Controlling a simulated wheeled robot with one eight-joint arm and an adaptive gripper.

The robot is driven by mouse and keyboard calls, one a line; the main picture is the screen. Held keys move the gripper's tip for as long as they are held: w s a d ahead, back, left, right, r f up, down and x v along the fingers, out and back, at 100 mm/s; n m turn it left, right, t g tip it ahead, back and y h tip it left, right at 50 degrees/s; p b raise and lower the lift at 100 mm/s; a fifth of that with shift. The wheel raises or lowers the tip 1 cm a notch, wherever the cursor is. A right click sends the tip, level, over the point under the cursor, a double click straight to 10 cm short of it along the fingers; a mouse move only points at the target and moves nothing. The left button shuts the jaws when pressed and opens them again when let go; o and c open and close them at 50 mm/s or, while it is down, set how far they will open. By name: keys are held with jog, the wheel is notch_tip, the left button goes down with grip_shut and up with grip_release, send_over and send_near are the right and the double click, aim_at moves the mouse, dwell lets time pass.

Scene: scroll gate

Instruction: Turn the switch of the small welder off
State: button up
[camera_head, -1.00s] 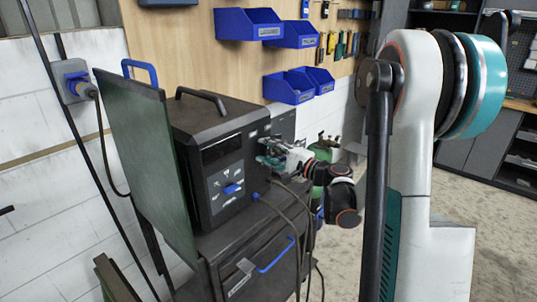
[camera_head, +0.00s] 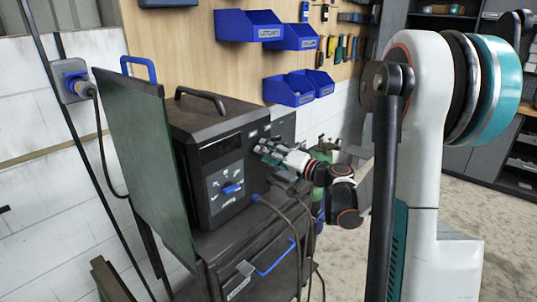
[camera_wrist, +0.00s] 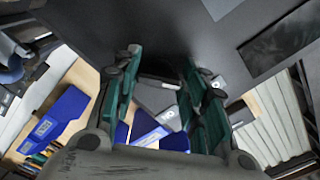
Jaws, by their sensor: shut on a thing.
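A black welder (camera_head: 215,140) with a carrying handle and a blue front knob (camera_head: 232,189) stands on a dark cart. A smaller dark grey box (camera_head: 284,124), seemingly the small welder, shows behind its right side.
A green panel (camera_head: 150,170) stands left of the welder. Cables (camera_head: 290,215) hang in front of the cart, close below my gripper. Blue bins (camera_head: 248,25) hang on the wooden wall behind. Open floor (camera_head: 480,230) lies to the right.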

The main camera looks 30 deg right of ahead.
jog(key=shift+f+n, duration=0.1)
jog(key=shift+n, duration=0.4)
jog(key=o, duration=1.1)
jog(key=shift+c, duration=0.2)
jog(key=v, duration=1.2)
